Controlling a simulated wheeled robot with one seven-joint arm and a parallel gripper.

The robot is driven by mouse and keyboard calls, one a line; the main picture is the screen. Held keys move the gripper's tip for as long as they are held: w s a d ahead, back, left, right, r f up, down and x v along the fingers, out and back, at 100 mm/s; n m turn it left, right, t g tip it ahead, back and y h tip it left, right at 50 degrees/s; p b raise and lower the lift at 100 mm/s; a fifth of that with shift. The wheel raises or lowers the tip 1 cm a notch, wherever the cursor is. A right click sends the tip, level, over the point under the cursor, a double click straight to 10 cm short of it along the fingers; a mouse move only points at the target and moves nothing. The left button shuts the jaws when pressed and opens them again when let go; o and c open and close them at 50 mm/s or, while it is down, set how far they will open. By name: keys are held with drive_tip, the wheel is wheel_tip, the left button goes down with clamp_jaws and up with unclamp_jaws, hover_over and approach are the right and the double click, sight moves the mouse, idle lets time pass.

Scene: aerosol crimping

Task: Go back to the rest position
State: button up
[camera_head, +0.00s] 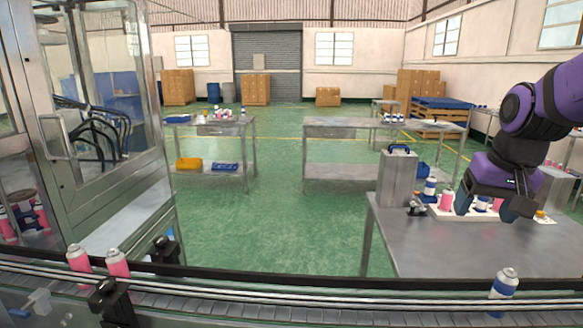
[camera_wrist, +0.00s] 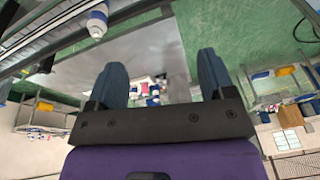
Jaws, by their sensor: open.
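My gripper (camera_head: 489,205) is at the right of the head view, above the steel table (camera_head: 440,246) at the right. In the wrist view my gripper (camera_wrist: 162,80) shows two dark blue fingers spread apart with nothing held between them. Behind and below it a white tray (camera_head: 435,212) holds pink and blue-and-white cans, partly hidden by the gripper. A pink can (camera_head: 447,200) and a blue-and-white can (camera_head: 429,189) stand there. The cans also show between the fingers in the wrist view (camera_wrist: 151,90), small and apart from them.
A conveyor (camera_head: 400,300) runs along the front, carrying a blue-and-white can (camera_head: 503,283) at right and pink cans (camera_head: 117,262) at left. A glass-doored machine (camera_head: 100,110) stands at left. A grey box (camera_head: 397,178) stands on the right table. Green floor (camera_head: 270,230) is clear mid-room.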

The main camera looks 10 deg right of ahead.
drive_tip(key=s+a+r+n+t, duration=0.2)
drive_tip(key=s+a+r+n, duration=0.2)
drive_tip(key=s+a, duration=0.5)
drive_tip(key=shift+s+a+r, duration=0.15)
drive_tip(key=shift+a+r, duration=0.05)
drive_tip(key=shift+a, duration=0.55)
